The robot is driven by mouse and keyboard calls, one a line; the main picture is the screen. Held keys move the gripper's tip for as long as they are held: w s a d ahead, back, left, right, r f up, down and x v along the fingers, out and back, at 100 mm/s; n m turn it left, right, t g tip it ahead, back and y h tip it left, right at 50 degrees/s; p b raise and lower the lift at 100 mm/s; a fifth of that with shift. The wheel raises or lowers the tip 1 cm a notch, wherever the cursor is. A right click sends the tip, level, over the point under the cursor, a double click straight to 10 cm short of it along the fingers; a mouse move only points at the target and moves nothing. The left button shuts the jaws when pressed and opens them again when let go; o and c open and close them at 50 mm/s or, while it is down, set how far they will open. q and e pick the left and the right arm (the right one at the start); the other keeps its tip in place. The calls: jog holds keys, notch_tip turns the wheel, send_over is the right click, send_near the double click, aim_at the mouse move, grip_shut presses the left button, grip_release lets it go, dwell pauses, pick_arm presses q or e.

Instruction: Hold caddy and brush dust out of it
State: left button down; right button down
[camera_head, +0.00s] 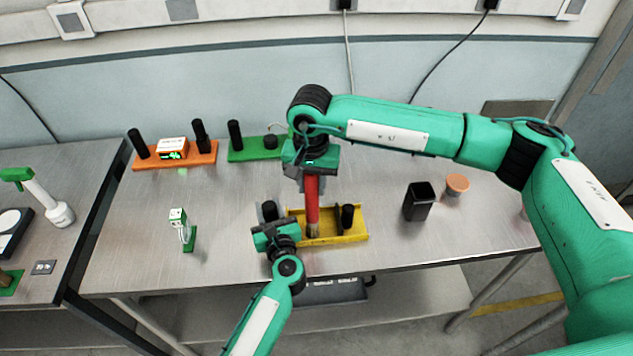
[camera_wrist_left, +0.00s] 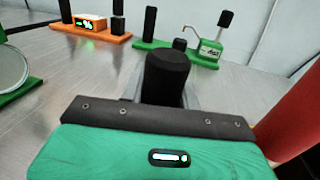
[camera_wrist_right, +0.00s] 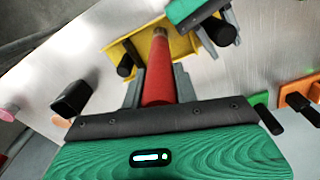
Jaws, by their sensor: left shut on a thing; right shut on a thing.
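The yellow caddy (camera_head: 355,236) lies on the table in the middle of the head view, with a black upright handle at each end. My left gripper (camera_head: 270,222) is shut on the caddy's left black handle (camera_wrist_left: 166,76). My right gripper (camera_head: 312,178) is shut on the red brush (camera_head: 312,200) and holds it upright, bristles down, over the caddy. The brush tip is inside the caddy's outline in the head and right wrist views; I cannot tell whether it touches the floor. The brush (camera_wrist_right: 158,75) and caddy (camera_wrist_right: 122,50) also show in the right wrist view. No dust can be made out.
An orange module (camera_head: 190,160) and a green module (camera_head: 255,155) stand at the back. A small green-white device (camera_head: 182,228) stands at left. A black cup (camera_head: 418,201) and an orange round pot (camera_head: 457,185) stand at right. The front left tabletop is clear.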

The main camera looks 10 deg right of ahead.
jog(key=shift+a+r, duration=0.3)
jog(key=shift+a, duration=0.3)
jog(key=shift+d, duration=2.75)
jog(key=shift+w+a+f, duration=0.15)
jog(key=shift+a+f, duration=0.05)
jog(key=shift+a, duration=0.75)
jog(key=shift+w+a+f, duration=0.15)
jog(key=shift+a, duration=0.8)
jog(key=shift+w+a+f, duration=0.15)
jog(key=shift+a+f, duration=0.05)
jog(key=shift+a, duration=0.75)
jog(key=shift+d, duration=1.05)
jog(key=d, duration=0.3)
jog(key=shift+w+d+r, duration=0.1)
jog(key=shift+d+r, duration=0.2)
jog(key=shift+r, duration=0.05)
